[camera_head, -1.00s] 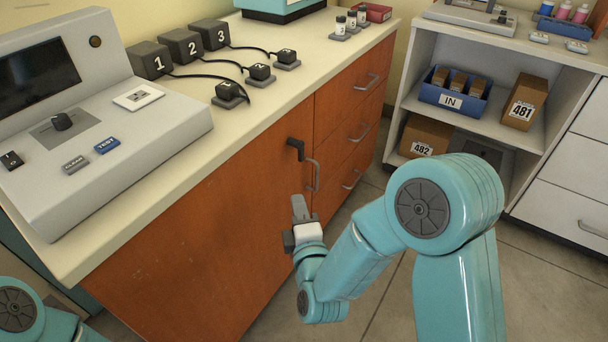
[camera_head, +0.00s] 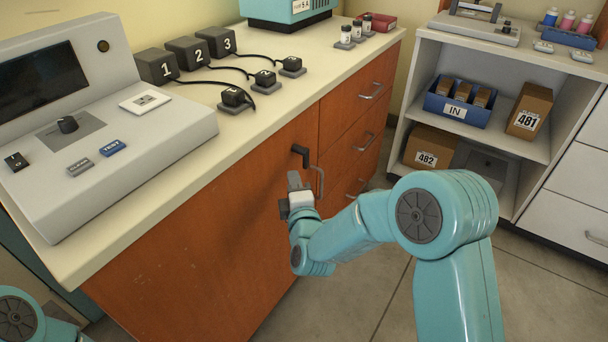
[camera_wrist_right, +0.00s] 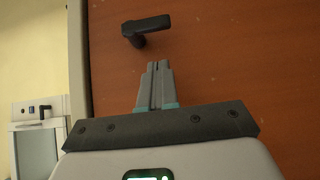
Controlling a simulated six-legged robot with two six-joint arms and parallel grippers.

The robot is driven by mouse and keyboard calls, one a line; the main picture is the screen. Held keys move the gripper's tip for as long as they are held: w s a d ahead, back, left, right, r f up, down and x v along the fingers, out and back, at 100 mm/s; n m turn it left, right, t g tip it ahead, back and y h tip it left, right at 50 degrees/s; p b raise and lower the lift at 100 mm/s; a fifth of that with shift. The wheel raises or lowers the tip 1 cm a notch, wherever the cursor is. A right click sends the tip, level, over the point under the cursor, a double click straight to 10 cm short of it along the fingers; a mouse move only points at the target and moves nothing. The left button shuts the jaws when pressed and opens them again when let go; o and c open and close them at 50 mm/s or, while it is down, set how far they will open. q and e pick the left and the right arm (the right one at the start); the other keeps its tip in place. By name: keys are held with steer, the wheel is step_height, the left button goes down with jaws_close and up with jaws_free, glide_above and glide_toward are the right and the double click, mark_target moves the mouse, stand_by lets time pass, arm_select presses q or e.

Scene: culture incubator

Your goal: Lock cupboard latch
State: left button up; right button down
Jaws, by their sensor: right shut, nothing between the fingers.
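The cupboard latch is a dark handle (camera_head: 301,154) on the orange-brown cupboard door (camera_head: 215,235), near the door's upper right edge. It also shows in the right wrist view as a dark lever (camera_wrist_right: 147,26) ahead of the fingertips, with its arm lying across the picture. My right gripper (camera_head: 294,178) is shut and empty, just below the latch in the head view. In the right wrist view its fingers (camera_wrist_right: 157,66) lie together and point at the latch, with a small gap between. My left gripper is out of view; only part of my left arm shows at the lower left.
A grey bar handle (camera_head: 319,182) sits right of the latch, close to my gripper. Drawers with bar handles (camera_head: 371,92) lie further right. The counter (camera_head: 150,190) overhangs above, carrying a control console (camera_head: 110,140). A shelf unit (camera_head: 470,130) stands right. Floor is clear between.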

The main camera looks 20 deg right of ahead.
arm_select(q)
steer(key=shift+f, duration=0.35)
arm_select(e)
steer(key=shift+w+d, duration=0.55)
steer(key=shift+d, duration=0.25)
steer(key=shift+w+d, duration=0.5)
steer(key=shift+d, duration=0.25)
arm_select(q)
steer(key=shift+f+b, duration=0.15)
steer(key=shift+b, duration=0.2)
arm_select(e)
steer(key=shift+w+f, duration=0.1)
